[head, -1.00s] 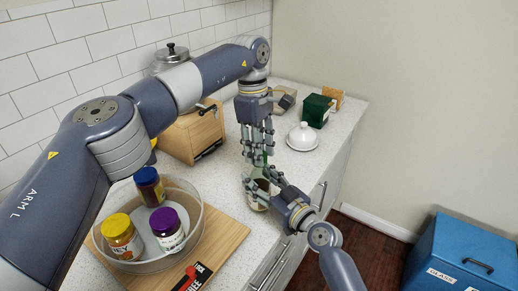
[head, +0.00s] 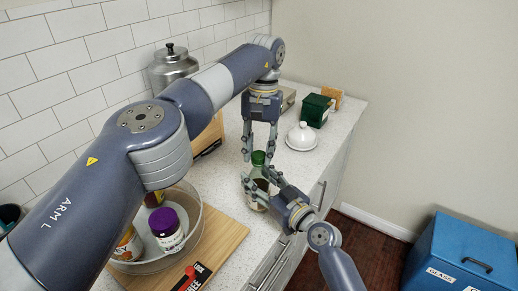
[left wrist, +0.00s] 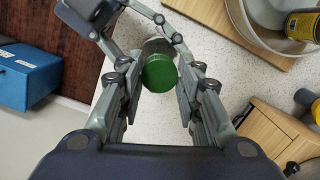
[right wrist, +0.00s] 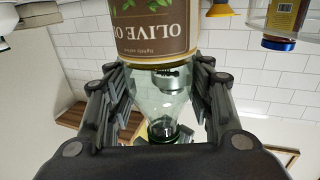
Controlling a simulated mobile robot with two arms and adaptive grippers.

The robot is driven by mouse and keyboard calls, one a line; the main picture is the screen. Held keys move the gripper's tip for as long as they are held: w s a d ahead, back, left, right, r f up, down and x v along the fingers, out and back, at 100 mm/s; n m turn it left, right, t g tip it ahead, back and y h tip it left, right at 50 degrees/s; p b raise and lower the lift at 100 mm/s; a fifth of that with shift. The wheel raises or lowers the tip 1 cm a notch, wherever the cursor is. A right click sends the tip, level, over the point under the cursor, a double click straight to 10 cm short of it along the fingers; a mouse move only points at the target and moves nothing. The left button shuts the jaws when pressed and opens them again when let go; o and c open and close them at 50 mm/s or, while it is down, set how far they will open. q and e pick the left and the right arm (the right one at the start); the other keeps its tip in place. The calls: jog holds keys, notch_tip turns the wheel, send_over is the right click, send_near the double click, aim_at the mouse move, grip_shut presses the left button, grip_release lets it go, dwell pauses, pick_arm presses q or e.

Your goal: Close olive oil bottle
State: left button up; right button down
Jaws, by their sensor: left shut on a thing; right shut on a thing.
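The olive oil bottle (right wrist: 165,38) is clear glass with a brown label, and shows inverted in the right wrist view. My right gripper (head: 262,183) is shut on its body from the side, and the bottle looks upright by the counter's front edge. The green cap (left wrist: 160,73) is at the bottle's top in the head view (head: 258,158). My left gripper (left wrist: 158,95) points down from above, with its fingers on either side of the cap, shut on it. How firmly the cap sits on the neck cannot be told.
A clear round bowl (head: 197,222) with jars stands on a wooden board (head: 224,235) at the left, under my left arm. A white domed dish (head: 302,137) and a green box (head: 316,110) stand behind the bottle. A blue bin (head: 463,262) is on the floor at right.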

pick_arm(q)
jog(key=o, duration=0.7)
jog(key=shift+c, duration=0.3)
